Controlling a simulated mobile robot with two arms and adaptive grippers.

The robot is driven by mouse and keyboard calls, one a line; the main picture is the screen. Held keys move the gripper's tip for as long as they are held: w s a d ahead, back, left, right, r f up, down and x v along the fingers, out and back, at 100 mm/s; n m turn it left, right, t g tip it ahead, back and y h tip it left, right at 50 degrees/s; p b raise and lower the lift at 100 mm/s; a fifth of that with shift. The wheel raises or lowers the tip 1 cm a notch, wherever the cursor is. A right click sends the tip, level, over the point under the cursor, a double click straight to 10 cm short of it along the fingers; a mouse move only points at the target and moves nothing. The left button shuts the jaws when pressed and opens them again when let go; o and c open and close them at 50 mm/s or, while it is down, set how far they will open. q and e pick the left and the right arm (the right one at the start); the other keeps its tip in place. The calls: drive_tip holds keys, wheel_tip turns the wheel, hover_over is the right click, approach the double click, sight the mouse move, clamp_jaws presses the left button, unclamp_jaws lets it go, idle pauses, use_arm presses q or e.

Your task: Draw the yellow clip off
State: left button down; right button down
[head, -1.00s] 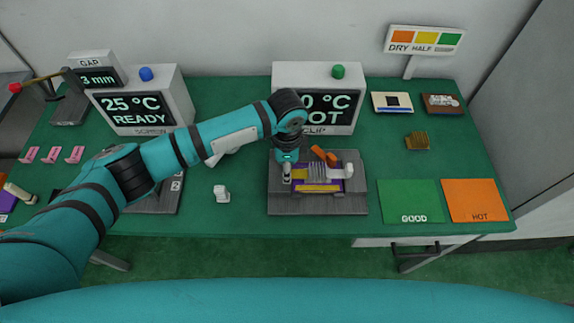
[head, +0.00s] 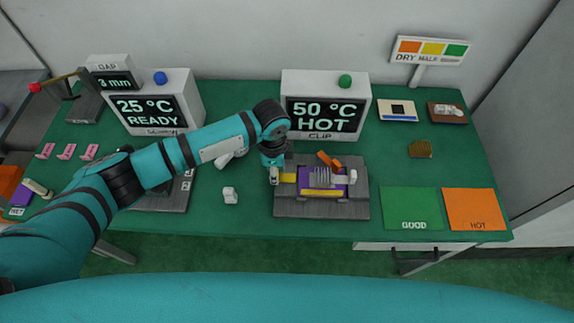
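The yellow clip (head: 289,178) shows as a short yellow piece at the left end of the purple block (head: 308,174) on the grey fixture (head: 320,208). It sticks out to the left of the block, level, with its right end against or under the block. My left gripper (head: 275,176) points down at the clip's left end and appears shut on it; the fingertips are small and partly hidden. Grey fins, an orange lever (head: 328,160) and a white knob (head: 352,177) sit on the fixture. My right gripper is not in view.
A screen (head: 325,112) reading 50 °C HOT stands behind the fixture. A second screen (head: 150,112) reads 25 °C READY. A small white piece (head: 230,195) stands left of the fixture. Green GOOD (head: 412,205) and orange HOT (head: 474,207) pads lie to the right.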

use_arm(q)
drive_tip(key=shift+a, duration=0.15)
drive_tip(key=c, duration=1)
unclamp_jaws()
drive_tip(key=shift+a, duration=0.1)
drive_tip(key=shift+c, duration=0.2)
wheel_tip(320, 180, up, 12)
